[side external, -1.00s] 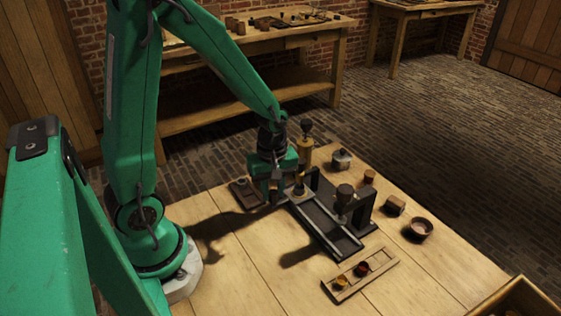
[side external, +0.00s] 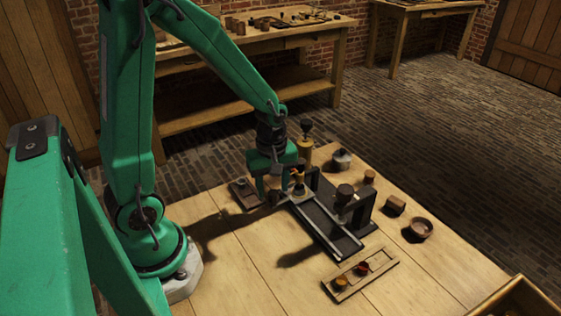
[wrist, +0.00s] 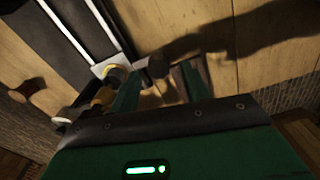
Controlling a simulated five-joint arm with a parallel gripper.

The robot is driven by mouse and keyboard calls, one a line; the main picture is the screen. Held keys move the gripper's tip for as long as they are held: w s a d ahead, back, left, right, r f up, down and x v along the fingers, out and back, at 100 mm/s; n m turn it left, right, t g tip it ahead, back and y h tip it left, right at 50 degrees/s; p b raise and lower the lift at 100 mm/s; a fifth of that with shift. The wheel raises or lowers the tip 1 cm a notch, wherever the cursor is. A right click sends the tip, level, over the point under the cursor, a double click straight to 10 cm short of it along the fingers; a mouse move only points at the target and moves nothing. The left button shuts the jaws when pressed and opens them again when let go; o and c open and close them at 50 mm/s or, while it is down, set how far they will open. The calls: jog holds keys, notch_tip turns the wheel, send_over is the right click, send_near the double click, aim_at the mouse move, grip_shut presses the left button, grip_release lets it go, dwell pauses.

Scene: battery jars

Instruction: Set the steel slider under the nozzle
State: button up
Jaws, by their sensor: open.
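My gripper (side external: 273,195) is open, low beside the track's end. In the wrist view its fingers (wrist: 160,86) stand on either side of the knob's near side; contact cannot be told.
A dark upright frame (side external: 363,212) stands right of the track. A wooden tray (side external: 340,287) with small cups lies in front. A brass post (side external: 305,152), a steel pot (side external: 342,158), a small block (side external: 396,205) and a bowl (side external: 420,229) stand behind and right. The left front table is clear.

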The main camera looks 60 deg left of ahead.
jog(key=shift+r, duration=3.35)
jog(key=s+d+r+m+t, duration=0.4)
jog(key=s+r+m, duration=0.3)
jog(key=r+m, duration=0.5)
jog(key=shift+s+m+t, duration=0.4)
jog(key=shift+m+t, duration=0.4)
jog(key=shift+m, duration=1.1)
